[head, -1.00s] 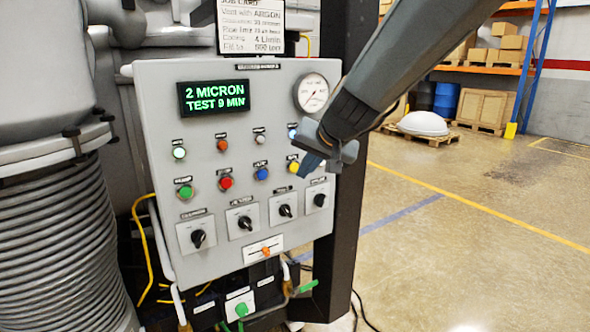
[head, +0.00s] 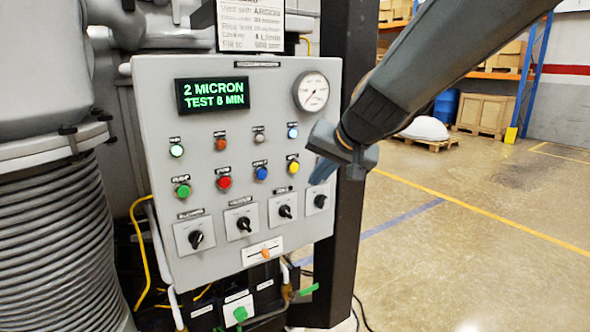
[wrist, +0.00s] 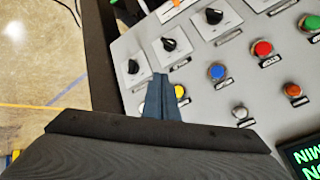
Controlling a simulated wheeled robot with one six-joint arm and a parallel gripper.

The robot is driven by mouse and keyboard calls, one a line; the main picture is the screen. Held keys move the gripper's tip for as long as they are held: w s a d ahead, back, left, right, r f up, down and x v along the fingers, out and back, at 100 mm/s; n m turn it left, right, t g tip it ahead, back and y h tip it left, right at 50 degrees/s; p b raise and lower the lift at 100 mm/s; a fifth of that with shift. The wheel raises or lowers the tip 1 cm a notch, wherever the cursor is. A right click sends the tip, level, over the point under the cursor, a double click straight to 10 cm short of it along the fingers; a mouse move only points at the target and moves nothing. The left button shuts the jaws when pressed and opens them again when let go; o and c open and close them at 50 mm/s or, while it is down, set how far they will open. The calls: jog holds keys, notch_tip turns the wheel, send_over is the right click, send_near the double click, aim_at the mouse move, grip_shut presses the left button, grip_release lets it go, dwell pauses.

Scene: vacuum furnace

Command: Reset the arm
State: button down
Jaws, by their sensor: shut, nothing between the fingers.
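My gripper (head: 322,172) is in front of the right side of the grey control panel (head: 152,110) in the head view. Its blue-grey fingers are together and hold nothing. In the wrist view the closed fingers (wrist: 161,98) point toward the panel's row of black knobs, beside the yellow button (wrist: 180,91). In the head view the yellow button (head: 292,168) is just left of the fingers. I cannot tell the exact gap to the panel.
The panel's green display (head: 213,95) reads "2 MICRON TEST 8 MIN". A round gauge (head: 311,91) sits at its upper right. A dark post (head: 345,230) stands beside the panel. Open floor (head: 460,260) lies to the right. A yellow hose (head: 141,255) hangs at the left.

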jog(key=s+d+f+n+g+h, duration=0.1)
jog(key=s+d+f+g+h, duration=0.1)
jog(key=s+d+f, duration=0.6)
jog(key=s+d+f+g+h, duration=0.2)
jog(key=s+d+f+g, duration=0.2)
jog(key=s+d+f, duration=0.4)
jog(key=s+f, duration=0.5)
jog(key=f, duration=0.1)
jog(key=shift+n+g, duration=0.4)
dwell(5.4)
